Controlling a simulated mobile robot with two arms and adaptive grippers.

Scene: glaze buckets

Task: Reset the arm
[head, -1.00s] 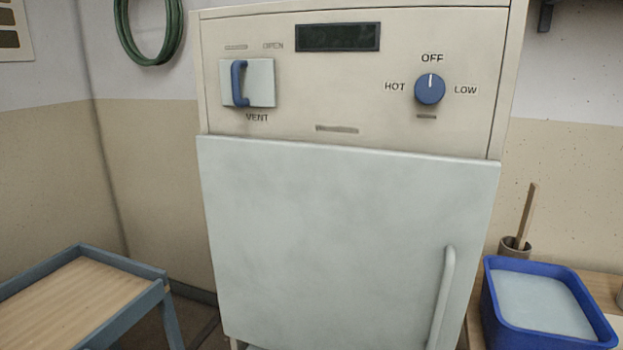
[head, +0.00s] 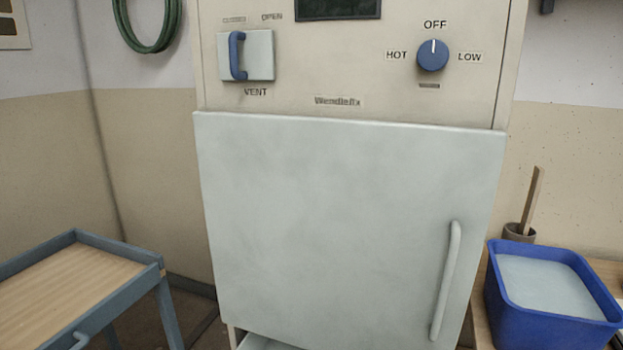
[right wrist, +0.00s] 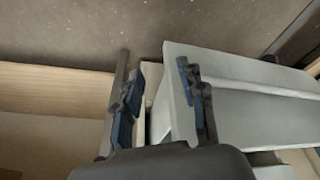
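My right gripper (right wrist: 159,90) shows only in the right wrist view. Its two dark fingers with blue pads stand apart, with a clear gap and nothing gripped between them. The edge of a pale grey panel (right wrist: 245,95) lies behind and beside the right-hand finger; I cannot tell whether they touch. Neither gripper shows in the head view, and my left gripper is not seen at all.
A beige cabinet (head: 290,95) with a pale grey door (head: 330,220) fills the middle. Its knob (head: 432,55) points to OFF; a blue vent handle (head: 237,56) is at left. A wooden-topped cart (head: 65,290) stands left, a blue tub (head: 510,318) right.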

